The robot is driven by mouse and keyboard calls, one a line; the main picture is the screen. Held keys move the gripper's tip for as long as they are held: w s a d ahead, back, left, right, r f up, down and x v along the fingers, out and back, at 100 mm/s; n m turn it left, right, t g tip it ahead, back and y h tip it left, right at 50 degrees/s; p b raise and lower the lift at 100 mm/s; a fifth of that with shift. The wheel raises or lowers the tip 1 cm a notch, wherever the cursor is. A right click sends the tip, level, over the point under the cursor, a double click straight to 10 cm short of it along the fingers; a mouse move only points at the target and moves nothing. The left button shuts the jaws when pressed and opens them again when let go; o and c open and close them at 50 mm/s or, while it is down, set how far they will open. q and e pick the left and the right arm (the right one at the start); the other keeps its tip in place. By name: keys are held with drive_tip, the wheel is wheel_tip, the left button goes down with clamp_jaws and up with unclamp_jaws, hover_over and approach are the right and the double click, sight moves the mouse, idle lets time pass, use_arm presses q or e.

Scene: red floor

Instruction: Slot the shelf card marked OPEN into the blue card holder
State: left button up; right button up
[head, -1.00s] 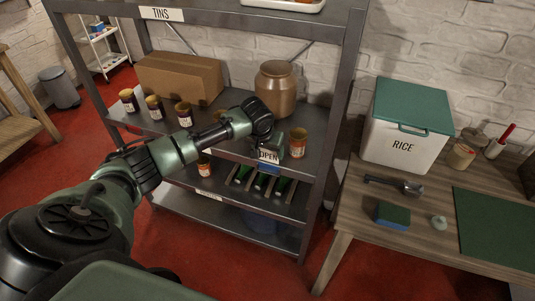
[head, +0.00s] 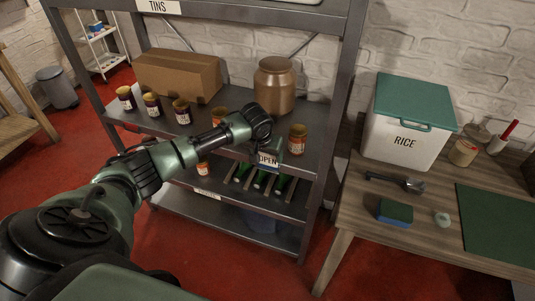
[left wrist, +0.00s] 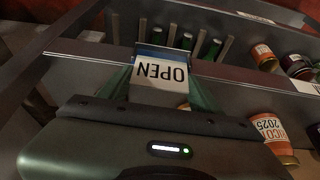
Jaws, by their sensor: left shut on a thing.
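The shelf card marked OPEN (left wrist: 160,82) is white with black letters and shows upside down in the left wrist view. It also shows in the head view (head: 267,159), at the front edge of the middle shelf. My left gripper (left wrist: 160,90) is shut on the card, with a green finger at each side; it also shows in the head view (head: 268,150). The blue card holder (left wrist: 166,53) shows as a blue strip on the shelf edge, right at the card's far edge. I cannot tell whether the card is inside it. My right gripper is not in view.
Several jars (head: 181,111), a cardboard box (head: 179,77) and a brown crock (head: 274,87) stand on the middle shelf. Green bottles (head: 261,180) lie in a rack below. A wooden table (head: 360,208) with a rice bin (head: 404,135) stands at the right.

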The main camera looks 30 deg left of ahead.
use_arm(q)
drive_tip(key=o, duration=1.4)
drive_tip(key=v, duration=0.7)
drive_tip(key=shift+s+r, duration=0.2)
drive_tip(key=shift+r, duration=0.15)
